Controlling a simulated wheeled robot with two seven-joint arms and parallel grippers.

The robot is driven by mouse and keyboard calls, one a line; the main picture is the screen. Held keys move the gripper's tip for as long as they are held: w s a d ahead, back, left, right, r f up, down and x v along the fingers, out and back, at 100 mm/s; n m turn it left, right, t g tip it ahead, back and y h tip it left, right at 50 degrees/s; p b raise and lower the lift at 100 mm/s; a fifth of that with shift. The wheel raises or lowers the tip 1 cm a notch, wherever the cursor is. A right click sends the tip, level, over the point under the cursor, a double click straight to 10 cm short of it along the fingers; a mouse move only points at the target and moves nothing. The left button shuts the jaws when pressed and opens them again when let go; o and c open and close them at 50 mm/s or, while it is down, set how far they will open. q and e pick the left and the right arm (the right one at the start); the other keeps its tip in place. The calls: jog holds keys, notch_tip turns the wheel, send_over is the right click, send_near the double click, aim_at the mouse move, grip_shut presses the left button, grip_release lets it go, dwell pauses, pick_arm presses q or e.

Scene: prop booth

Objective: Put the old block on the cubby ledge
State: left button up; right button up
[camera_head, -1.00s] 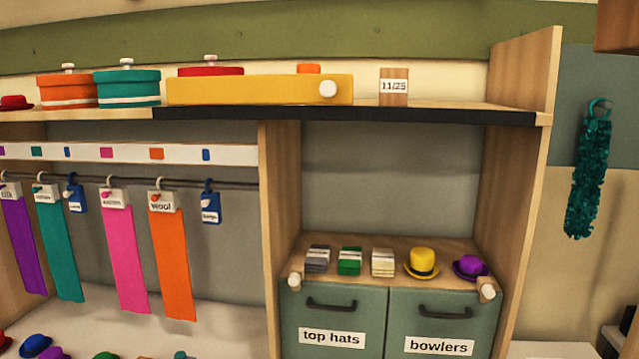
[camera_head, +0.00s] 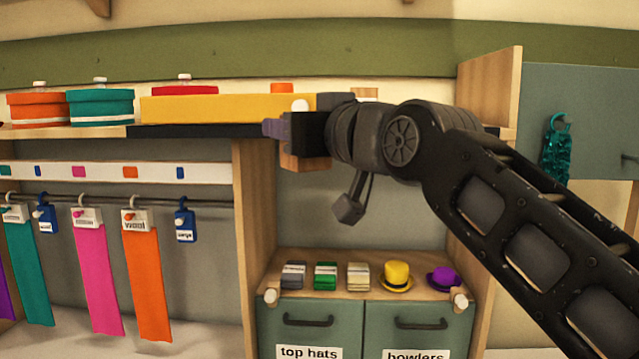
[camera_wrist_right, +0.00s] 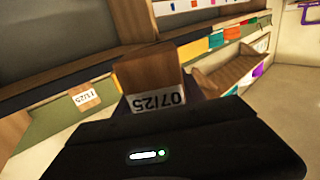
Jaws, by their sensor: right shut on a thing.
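My right gripper (camera_head: 290,132) reaches in from the right in the head view, in front of the upper shelf edge. It is shut on a wooden block (camera_head: 303,160), whose lower part shows below the fingers. In the right wrist view this block (camera_wrist_right: 148,76) has a white label reading 07/25, upside down. A second wooden block labelled 11/25 (camera_wrist_right: 83,97) stands on the upper shelf; in the head view only its top (camera_head: 365,93) shows behind my arm. The cubby ledge (camera_head: 420,294) lies below, over the drawers. My left gripper is not in view.
On the ledge stand grey, green and cream stacks (camera_head: 325,276), a yellow hat (camera_head: 397,277) and a purple hat (camera_head: 443,278). The cubby space above them is open. A yellow box (camera_head: 215,109) lies on the upper shelf. Hanging fabrics (camera_head: 95,280) are at left.

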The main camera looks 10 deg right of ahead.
jog(key=w+d+f+m+h, duration=0.1)
jog(key=w+d+f, duration=0.25)
jog(key=f, duration=0.65)
jog(key=w+d+f+m+h, duration=0.1)
jog(key=w+d+f+h, duration=0.2)
jog(key=f, duration=0.6)
jog(key=w+d+f+m, duration=0.1)
jog(key=w+d+f, duration=0.3)
jog(key=f, duration=0.6)
jog(key=s+f, duration=0.2)
jog(key=f, duration=1.2)
jog(key=s+f+h, duration=0.1)
jog(key=s+f, duration=0.1)
jog(key=f, duration=1.2)
jog(key=shift+s+a+f+m+t+h, duration=0.15)
jog(key=shift+s+a+m+t+h, duration=0.15)
jog(key=shift+s+t, duration=0.1)
